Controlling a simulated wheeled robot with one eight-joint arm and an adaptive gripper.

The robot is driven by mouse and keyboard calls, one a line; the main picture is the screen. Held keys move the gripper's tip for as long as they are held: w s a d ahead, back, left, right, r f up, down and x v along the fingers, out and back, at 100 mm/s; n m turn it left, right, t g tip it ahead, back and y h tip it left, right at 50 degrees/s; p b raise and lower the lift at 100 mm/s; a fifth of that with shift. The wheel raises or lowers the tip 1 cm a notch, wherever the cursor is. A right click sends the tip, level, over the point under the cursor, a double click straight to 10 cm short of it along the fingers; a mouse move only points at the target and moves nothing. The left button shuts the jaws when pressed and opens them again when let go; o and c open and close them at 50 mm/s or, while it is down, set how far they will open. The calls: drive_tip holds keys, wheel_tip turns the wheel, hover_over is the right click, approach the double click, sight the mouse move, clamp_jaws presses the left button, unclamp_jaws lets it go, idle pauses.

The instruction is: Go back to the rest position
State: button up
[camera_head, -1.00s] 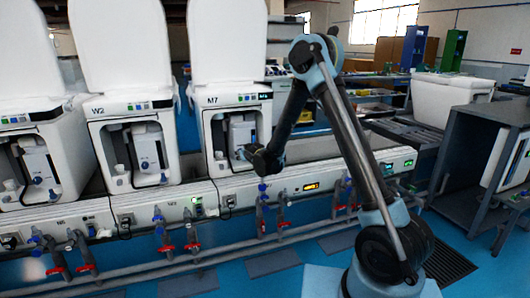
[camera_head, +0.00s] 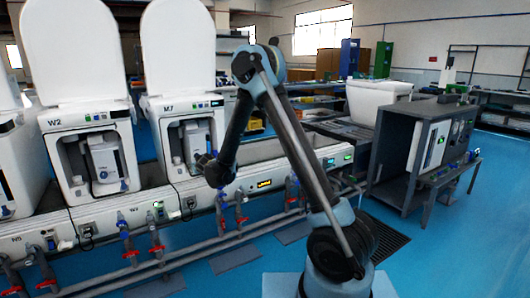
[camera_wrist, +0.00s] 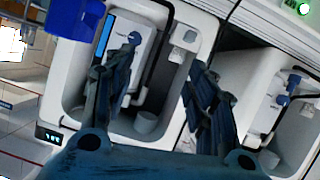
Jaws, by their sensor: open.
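My arm (camera_head: 290,130) rises from its base and bends at the elbow. Its far end hangs down to the left. My gripper (camera_head: 207,165) is small and dark in the head view, in front of the right edge of the toilet unit marked M7 (camera_head: 185,110). In the wrist view my gripper (camera_wrist: 152,85) shows two dark blue fingers spread wide apart, with nothing between them. Behind them is the white recess of a test unit (camera_wrist: 140,122). I cannot tell the exact distance between fingers and unit.
Another unit marked W2 (camera_head: 88,118) stands to the left, lid raised. A pipe rail with red-handled valves (camera_head: 158,252) runs along the front. A grey cabinet (camera_head: 393,160) and white tank (camera_head: 375,100) stand at right. Blue floor (camera_head: 450,250) is clear at the front right.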

drive_tip(key=s+d+r+m+h, duration=0.1)
drive_tip(key=d+r, duration=0.2)
drive_tip(key=d, duration=0.4)
drive_tip(key=d+r+m+g+h, duration=0.1)
drive_tip(key=d+r+h, duration=0.15)
drive_tip(key=d, duration=0.45)
drive_tip(key=s+d+r+m, duration=0.1)
drive_tip(key=d+r, duration=0.2)
drive_tip(key=d, duration=0.4)
drive_tip(key=s+d+r+m+g+h, duration=0.1)
drive_tip(key=s+d, duration=0.3)
drive_tip(key=d, duration=0.4)
drive_tip(key=s+d+r+g+h, duration=0.1)
drive_tip(key=s+d+r+g, duration=0.1)
drive_tip(key=s+d, duration=0.4)
drive_tip(key=s+d+f+m+g+h, duration=0.1)
drive_tip(key=s+d+m+g, duration=0.1)
drive_tip(key=s+d, duration=1.15)
drive_tip(key=s+d+f+g, duration=0.1)
drive_tip(key=s+f, duration=0.1)
drive_tip(key=s, duration=0.4)
drive_tip(key=s+d+f+g, duration=0.1)
drive_tip(key=s+d+f, duration=0.1)
drive_tip(key=s, duration=0.5)
drive_tip(key=s+d+f+m+g, duration=0.1)
drive_tip(key=s+f, duration=0.2)
drive_tip(key=s, duration=0.4)
drive_tip(key=shift+s+d+f+g, duration=0.25)
drive_tip(key=shift+d+g, duration=0.1)
drive_tip(key=shift+g, duration=0.05)
